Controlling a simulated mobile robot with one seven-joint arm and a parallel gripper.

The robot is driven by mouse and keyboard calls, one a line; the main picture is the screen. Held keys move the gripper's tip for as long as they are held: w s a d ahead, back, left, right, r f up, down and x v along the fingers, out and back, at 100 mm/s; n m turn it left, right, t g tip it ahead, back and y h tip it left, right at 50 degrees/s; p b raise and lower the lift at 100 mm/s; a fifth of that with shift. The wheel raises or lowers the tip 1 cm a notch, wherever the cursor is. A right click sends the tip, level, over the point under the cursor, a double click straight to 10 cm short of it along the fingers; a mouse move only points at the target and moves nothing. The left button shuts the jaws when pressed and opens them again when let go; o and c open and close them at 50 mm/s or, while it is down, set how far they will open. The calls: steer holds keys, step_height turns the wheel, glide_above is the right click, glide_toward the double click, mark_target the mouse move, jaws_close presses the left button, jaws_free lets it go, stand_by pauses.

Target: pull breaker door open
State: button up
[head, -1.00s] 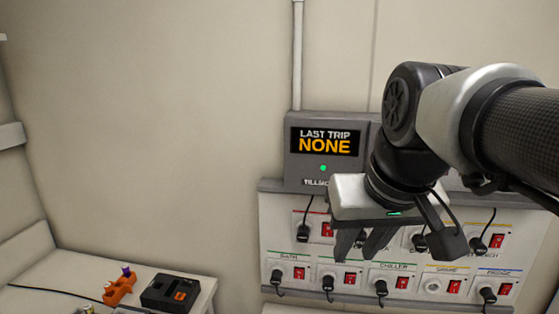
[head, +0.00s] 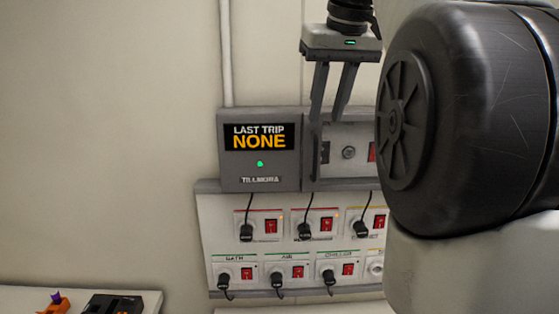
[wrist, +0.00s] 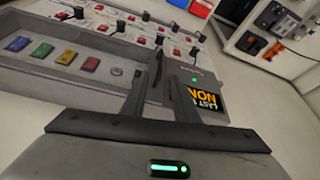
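The breaker box shows its right compartment (head: 337,174), with a round knob (head: 348,152) and a red switch (head: 372,152) visible. In the wrist view its recess holds blue, green, yellow and red switches (wrist: 91,64), uncovered or behind something clear. A dark upright bar (head: 316,160) stands at the compartment's left side; I cannot tell whether it is a handle or the door seen edge-on. My gripper (head: 325,121) points down near the box's top edge, fingers apart. In the wrist view the bar (wrist: 158,62) shows between the fingers; contact is unclear.
The display half (head: 259,140) reads LAST TRIP NONE, with a green light. Below is a socket panel (head: 215,235) with red switches and plugged black cables. My arm hides the right side. A bench with a black device (head: 112,304) is at lower left. The left wall is clear.

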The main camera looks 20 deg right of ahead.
mark_target(317, 151)
steer(key=b+x, duration=0.1)
steer(key=x, duration=1.1)
steer(key=shift+w+f+b, duration=0.2)
steer(key=shift+f+b, duration=0.05)
steer(key=shift+b, duration=0.05)
jaws_close()
stand_by(0.8)
